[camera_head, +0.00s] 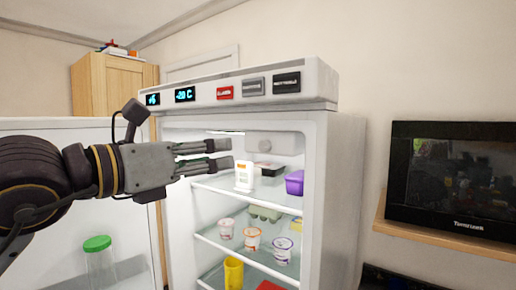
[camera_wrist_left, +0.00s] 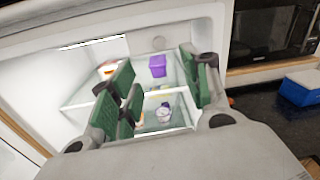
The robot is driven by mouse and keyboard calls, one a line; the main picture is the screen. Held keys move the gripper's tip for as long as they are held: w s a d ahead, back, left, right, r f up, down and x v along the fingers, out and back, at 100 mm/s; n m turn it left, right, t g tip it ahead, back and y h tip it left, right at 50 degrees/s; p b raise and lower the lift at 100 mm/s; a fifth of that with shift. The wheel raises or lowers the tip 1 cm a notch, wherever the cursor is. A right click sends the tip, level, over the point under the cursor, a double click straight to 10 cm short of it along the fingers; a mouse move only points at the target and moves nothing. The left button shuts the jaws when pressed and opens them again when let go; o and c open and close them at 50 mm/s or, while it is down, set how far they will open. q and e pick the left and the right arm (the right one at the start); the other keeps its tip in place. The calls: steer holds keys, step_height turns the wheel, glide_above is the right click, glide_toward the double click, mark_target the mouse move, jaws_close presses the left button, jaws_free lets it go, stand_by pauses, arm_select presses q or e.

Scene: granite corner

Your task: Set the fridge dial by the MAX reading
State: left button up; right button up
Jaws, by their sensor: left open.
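The fridge (camera_head: 345,190) stands open, with a lit interior. A pale housing (camera_head: 283,143) is fixed under its ceiling at the back. I cannot make out a dial or a MAX mark on it. The top panel has a small blue display (camera_head: 153,99) and another reading about -20 C (camera_head: 185,94). My left gripper (camera_head: 231,154) is open and empty, pointing right at the upper compartment, left of the housing. Its green-padded fingers also show in the left wrist view (camera_wrist_left: 163,82), with the interior beyond. My right gripper is out of view.
A white bottle (camera_head: 244,177), a dark-lidded tub (camera_head: 268,169) and a purple container (camera_head: 295,183) stand on the upper shelf. Several cups and a yellow mug (camera_head: 233,272) are lower. The open door (camera_head: 60,128) is left; a microwave (camera_head: 455,180) is right.

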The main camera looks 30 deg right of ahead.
mark_target(262, 147)
arm_select(q)
steer(key=p+x, duration=0.4)
steer(key=x, duration=0.7)
steer(key=shift+d+r, duration=0.1)
steer(key=shift+d, duration=0.15)
steer(key=shift+p+x, duration=0.55)
steer(key=shift+x, duration=0.6)
